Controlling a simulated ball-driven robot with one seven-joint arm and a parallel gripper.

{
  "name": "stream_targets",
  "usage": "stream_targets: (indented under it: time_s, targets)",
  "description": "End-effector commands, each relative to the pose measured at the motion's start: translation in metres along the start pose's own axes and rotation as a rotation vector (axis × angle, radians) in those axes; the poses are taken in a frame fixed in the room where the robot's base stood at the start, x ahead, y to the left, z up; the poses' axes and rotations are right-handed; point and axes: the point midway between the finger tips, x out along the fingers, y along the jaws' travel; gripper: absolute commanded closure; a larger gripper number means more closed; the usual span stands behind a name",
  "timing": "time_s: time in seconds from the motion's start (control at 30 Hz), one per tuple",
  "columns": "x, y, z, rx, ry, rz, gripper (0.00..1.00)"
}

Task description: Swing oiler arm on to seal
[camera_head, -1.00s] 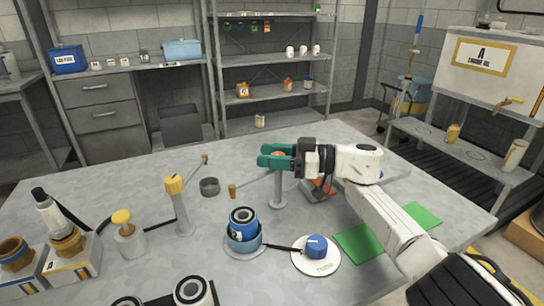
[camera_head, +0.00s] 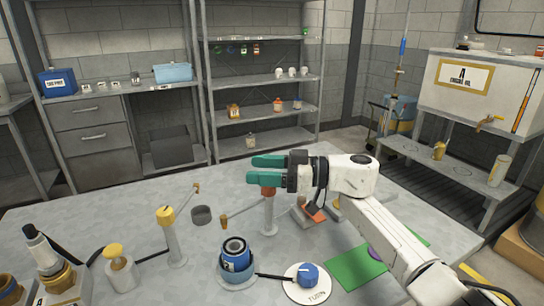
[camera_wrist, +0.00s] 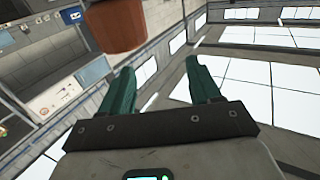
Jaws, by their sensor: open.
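An oiler post (camera_head: 269,217) with a red-brown top knob (camera_head: 268,191) stands on the bench. A thin oiler arm (camera_head: 245,212) reaches from it leftward to a brown tip. A second post (camera_head: 177,240) has a yellow top and an arm pointing up and right. A blue reel (camera_head: 236,256) with a black ring on top sits in a blue cup; I cannot tell which part is the seal. My gripper (camera_head: 252,169) is open and empty, its green fingers pointing left just above the red-brown knob. In the wrist view, a red-brown cylinder (camera_wrist: 114,24) shows beyond the fingers.
A grey ring cup (camera_head: 201,215) stands between the posts. A blue knob (camera_head: 308,275) on a white disc marked TURN is beside the reel. A yellow-topped can (camera_head: 118,268) is at left. A green mat (camera_head: 352,271) lies under my arm.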

Motion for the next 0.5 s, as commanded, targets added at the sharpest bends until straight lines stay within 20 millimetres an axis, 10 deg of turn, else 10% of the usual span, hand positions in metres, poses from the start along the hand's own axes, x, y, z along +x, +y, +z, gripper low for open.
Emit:
stream_targets:
  time_s: [0.5]
  targets:
    - [-0.014, -0.048, -0.047, 0.0, 0.0, -0.001, 0.37]
